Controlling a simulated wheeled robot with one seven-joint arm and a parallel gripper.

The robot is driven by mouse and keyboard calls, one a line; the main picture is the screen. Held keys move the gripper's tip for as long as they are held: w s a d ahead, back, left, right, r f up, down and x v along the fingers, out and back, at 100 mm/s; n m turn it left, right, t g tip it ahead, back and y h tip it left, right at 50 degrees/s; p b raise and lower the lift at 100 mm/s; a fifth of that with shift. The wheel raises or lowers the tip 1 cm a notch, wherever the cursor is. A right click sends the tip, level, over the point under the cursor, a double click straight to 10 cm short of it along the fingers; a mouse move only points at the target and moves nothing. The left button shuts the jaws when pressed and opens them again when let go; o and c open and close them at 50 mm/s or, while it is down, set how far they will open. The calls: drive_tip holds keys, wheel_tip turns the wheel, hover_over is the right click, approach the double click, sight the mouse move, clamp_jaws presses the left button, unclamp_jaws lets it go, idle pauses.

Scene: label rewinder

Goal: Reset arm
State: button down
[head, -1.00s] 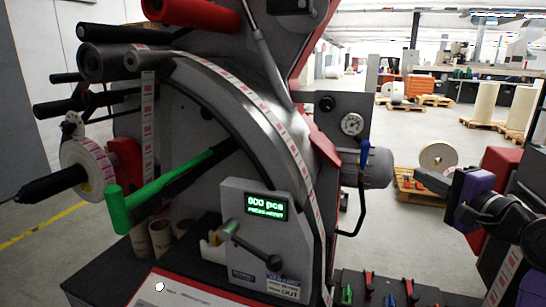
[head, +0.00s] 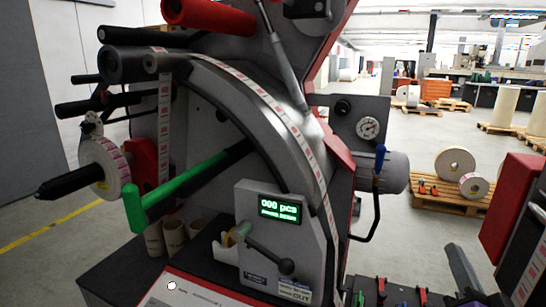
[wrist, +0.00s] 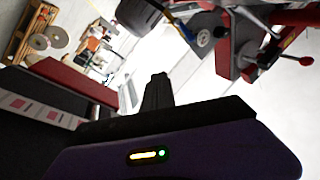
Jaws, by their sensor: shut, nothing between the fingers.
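My gripper (wrist: 157,90) shows in the wrist view as a dark pair of fingers held together above my purple wrist housing, with nothing between them. It is in open air, apart from the machine. In the head view a dark part of my arm (head: 466,272) shows at the bottom right edge; the fingers cannot be made out clearly there. The label rewinder (head: 265,110) stands at the left and middle of the head view, with a green-handled lever (head: 180,187), a lit green counter display (head: 279,208) and a small black lever (head: 262,251).
A red and dark unit (head: 510,210) stands close at the right edge. A pallet (head: 445,200) with label rolls lies behind on the floor. The machine's motor (head: 385,172) juts out to the right. Open floor lies between the machine and the pallet.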

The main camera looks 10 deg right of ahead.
drive_tip(key=s+a+f+n+g+y, duration=0.1)
drive_tip(key=s+a+f+n+y, duration=0.1)
drive_tip(key=s+a+f, duration=0.4)
drive_tip(key=s+a+f+n+g+y, duration=0.2)
drive_tip(key=s+a+f+n, duration=0.3)
drive_tip(key=s, duration=0.9)
drive_tip(key=s+a+f+n+g+y, duration=0.1)
drive_tip(key=s+a+f+n+y, duration=0.2)
drive_tip(key=s+a+f, duration=0.3)
drive_tip(key=s+a, duration=0.4)
drive_tip(key=shift+s+a+f+n+g+y, duration=0.15)
drive_tip(key=shift+s+f+n+g+y, duration=0.15)
drive_tip(key=shift+f+n+g, duration=0.1)
